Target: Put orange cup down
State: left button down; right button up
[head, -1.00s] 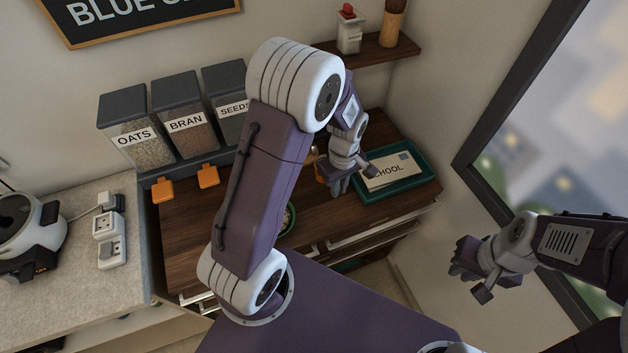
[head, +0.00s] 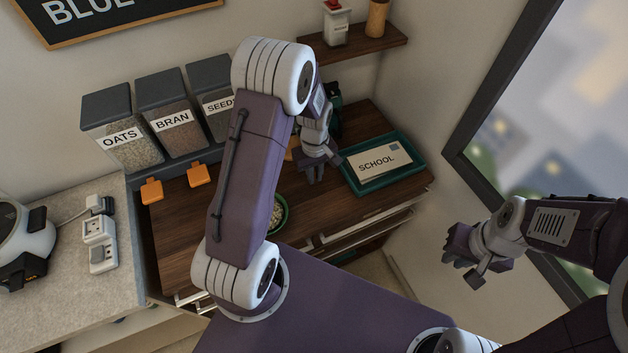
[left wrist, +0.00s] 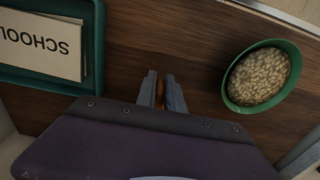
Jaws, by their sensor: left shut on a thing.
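My left gripper (head: 315,172) is over the wooden counter, left of the green tray. In the left wrist view its two fingers (left wrist: 161,92) are close together, with a narrow strip of the orange cup (left wrist: 160,90) between them. Most of the cup is hidden by the fingers, and I cannot tell whether it touches the counter. In the head view a small orange patch shows just left of the gripper; I cannot tell whether it is the cup. My right gripper (head: 462,258) is in the air at the right, away from the counter; its finger opening is unclear.
The green tray (head: 351,181) holds a card marked SCHOOL (head: 378,160). A green bowl (left wrist: 286,102) of pale grains stands on the wooden counter (head: 180,225). Dispensers (head: 120,140) with orange spouts line the wall. Bare wood lies between tray and bowl.

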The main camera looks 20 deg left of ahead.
aim_at(314, 190)
pick_arm(q)
jog(key=shift+f, duration=2.05)
jog(key=c, duration=1.5)
grip_release()
jog(key=shift+f, duration=0.15)
jog(key=shift+o, duration=0.2)
notch_tip(314, 190, up, 12)
jog(key=shift+r, duration=0.2)
jog(key=s+d+m+t, duration=0.1)
jog(key=s+d+m, duration=0.2)
jog(key=s+m, duration=0.6)
jog(key=s+r, duration=0.1)
jog(key=s, duration=0.2)
jog(key=shift+s+d+m, duration=0.2)
jog(key=shift+d+m, duration=0.1)
jog(key=shift+d, duration=0.1)
